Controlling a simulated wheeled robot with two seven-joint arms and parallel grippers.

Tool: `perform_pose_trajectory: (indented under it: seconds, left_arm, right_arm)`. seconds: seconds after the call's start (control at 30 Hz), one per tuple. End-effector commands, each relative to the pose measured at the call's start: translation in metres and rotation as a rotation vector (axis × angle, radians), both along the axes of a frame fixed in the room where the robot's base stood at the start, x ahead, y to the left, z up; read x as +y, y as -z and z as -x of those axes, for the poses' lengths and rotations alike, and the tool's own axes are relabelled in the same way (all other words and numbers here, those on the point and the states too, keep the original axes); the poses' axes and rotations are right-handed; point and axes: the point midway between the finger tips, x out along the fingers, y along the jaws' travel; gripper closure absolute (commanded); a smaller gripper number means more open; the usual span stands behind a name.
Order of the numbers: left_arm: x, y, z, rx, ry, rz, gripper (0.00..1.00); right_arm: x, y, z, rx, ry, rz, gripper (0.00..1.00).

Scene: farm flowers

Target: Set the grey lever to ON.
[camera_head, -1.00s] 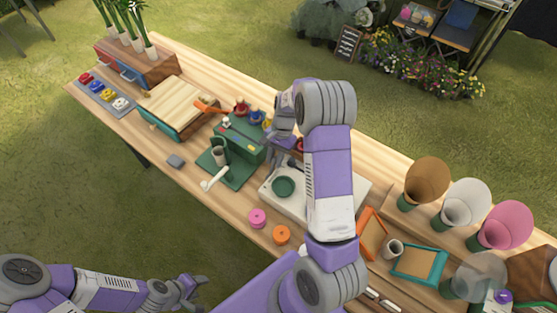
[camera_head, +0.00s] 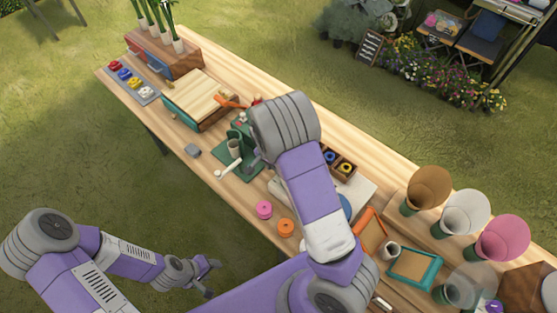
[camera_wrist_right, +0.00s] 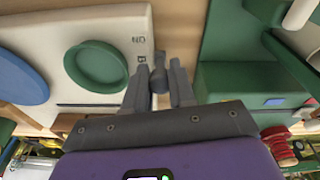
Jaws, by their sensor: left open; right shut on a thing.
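The grey lever (camera_wrist_right: 158,74) stands out from the side of a white box (camera_wrist_right: 120,25) in the right wrist view. "ON" is printed on the box near the lever's far end; other lettering beside it is partly hidden by a finger. My right gripper (camera_wrist_right: 160,82) has its two fingers on either side of the lever and is shut on it. In the head view my right arm covers the lever and most of the white box (camera_head: 362,191). My left gripper (camera_head: 211,278) is open and empty, off the table's near side.
A green disc (camera_wrist_right: 97,65) and a blue disc (camera_wrist_right: 22,78) are on the white box. A green machine (camera_wrist_right: 250,85) stands close to the right of the gripper. Paper cones (camera_head: 428,188) stand at the right.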

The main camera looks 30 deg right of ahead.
Motion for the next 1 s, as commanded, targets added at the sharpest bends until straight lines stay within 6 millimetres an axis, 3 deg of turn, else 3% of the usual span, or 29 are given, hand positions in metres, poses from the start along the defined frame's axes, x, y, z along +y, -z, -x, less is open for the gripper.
perform_pose_trajectory:
  seconds: [0.3,0.93,0.97,1.0]
  left_arm:
    - [0.0,0.0,0.0,0.0,0.0,0.0,0.5]
    - [0.0,0.0,0.0,0.0,0.0,0.0,0.5]
    - [0.0,0.0,0.0,0.0,0.0,0.0,0.5]
    - [0.0,0.0,0.0,0.0,0.0,0.0,0.5]
  right_arm:
    - [0.017,0.008,0.008,0.011,-0.003,-0.008,1.0]
    - [0.021,0.01,0.009,0.01,-0.004,-0.008,1.0]
    - [0.021,0.01,0.009,0.01,-0.004,-0.008,0.74]
    - [0.02,0.01,0.009,0.01,-0.003,-0.008,0.68]
